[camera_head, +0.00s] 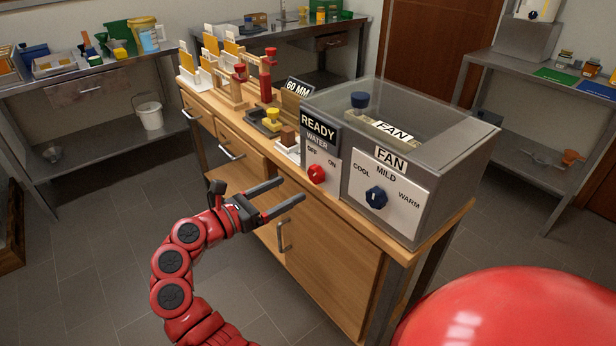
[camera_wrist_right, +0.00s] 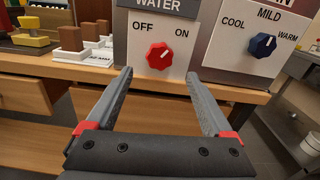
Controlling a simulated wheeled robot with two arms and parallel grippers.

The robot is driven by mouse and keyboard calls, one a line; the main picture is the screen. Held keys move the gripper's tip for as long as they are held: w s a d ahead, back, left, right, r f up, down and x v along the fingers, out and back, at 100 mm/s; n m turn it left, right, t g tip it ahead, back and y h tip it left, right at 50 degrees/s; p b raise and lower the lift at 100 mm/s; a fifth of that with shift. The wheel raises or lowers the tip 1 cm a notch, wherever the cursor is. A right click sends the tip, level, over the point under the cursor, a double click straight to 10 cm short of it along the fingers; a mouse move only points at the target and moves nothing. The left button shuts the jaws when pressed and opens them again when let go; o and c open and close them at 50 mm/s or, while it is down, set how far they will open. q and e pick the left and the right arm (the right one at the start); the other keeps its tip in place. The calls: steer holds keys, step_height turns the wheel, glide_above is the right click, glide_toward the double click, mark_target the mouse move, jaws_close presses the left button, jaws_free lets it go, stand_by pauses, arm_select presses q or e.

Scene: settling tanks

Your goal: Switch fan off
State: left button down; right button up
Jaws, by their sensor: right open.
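The fan panel (camera_head: 398,215) is white, marked FAN, COOL, MILD and WARM, on the front of a clear-topped grey box. Its blue knob (camera_head: 376,197) also shows in the right wrist view (camera_wrist_right: 263,44); a pale mark on it seems to point up and right. To its left, a red knob (camera_head: 316,174) sits under WATER, between OFF and ON; it shows in the right wrist view (camera_wrist_right: 159,57). My right gripper (camera_head: 294,189) is open and empty, in front of and apart from the red knob, left of the blue knob. My left gripper is not in view.
The box stands on a wooden cabinet (camera_head: 320,240) with handles on its front. Metal shelves line the walls. The floor (camera_head: 110,240) in front is clear.

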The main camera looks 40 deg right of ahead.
mark_target(313, 177)
steer(key=d, duration=0.7)
steer(key=shift+w+d, duration=0.15)
steer(key=shift+w, duration=0.15)
jaws_close()
